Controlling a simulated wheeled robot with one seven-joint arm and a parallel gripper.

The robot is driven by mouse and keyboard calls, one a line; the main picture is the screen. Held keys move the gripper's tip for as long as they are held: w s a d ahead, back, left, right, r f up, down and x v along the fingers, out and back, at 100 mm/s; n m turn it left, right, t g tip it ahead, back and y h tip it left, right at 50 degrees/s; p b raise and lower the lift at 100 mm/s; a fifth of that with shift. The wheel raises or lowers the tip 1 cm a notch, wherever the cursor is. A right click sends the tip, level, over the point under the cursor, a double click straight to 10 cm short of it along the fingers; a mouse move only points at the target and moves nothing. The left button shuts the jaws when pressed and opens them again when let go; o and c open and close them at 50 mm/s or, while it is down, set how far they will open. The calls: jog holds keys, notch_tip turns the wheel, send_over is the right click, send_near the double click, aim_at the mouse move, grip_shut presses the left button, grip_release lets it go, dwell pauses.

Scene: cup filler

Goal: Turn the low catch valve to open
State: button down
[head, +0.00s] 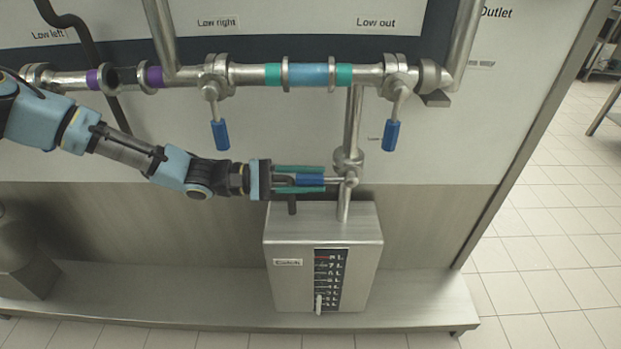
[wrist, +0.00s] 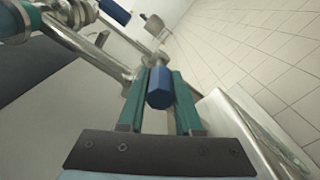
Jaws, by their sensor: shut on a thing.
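The low catch valve (head: 348,167) sits on the vertical pipe above the catch tank (head: 322,225). Its blue-gripped lever (head: 310,180) points left, about level and across the pipe. My gripper (head: 310,179) reaches in from the left, with its green fingers above and below the blue grip, shut on it. In the wrist view the blue grip (wrist: 160,88) shows end-on between the green fingers (wrist: 160,100). The label beside the valve is partly hidden and too small to read.
Two other blue-handled levers hang down from the upper pipe: one under Low right (head: 221,135) and one under Low out (head: 391,136). The horizontal pipe (head: 250,74) runs above my arm. A steel shelf (head: 180,312) lies below. Tiled floor is open at the right.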

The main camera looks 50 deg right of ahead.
jog(key=shift+f, duration=0.15)
jog(key=shift+s+d+f+g+h+b, duration=0.15)
jog(key=shift+f+g+h+b, duration=0.5)
jog(key=shift+b, duration=0.75)
jog(key=shift+s+d+f+g+h+b, duration=0.15)
jog(key=shift+f+g+h+b, duration=0.5)
jog(key=shift+b, duration=0.75)
jog(key=shift+s+f+g+h+b, duration=0.15)
jog(key=shift+f+g+h+b, duration=0.25)
jog(key=shift+f+g+b, duration=0.55)
jog(key=shift+r+b, duration=0.25)
jog(key=shift+b, duration=0.3)
jog(key=c, duration=0.6)
grip_release()
jog(key=shift+r, duration=0.1)
jog(key=b+v, duration=0.1)
jog(key=v, duration=0.9)
jog(key=shift+w+a+f, duration=0.15)
jog(key=shift+w+f, duration=0.05)
jog(key=shift+f, duration=0.15)
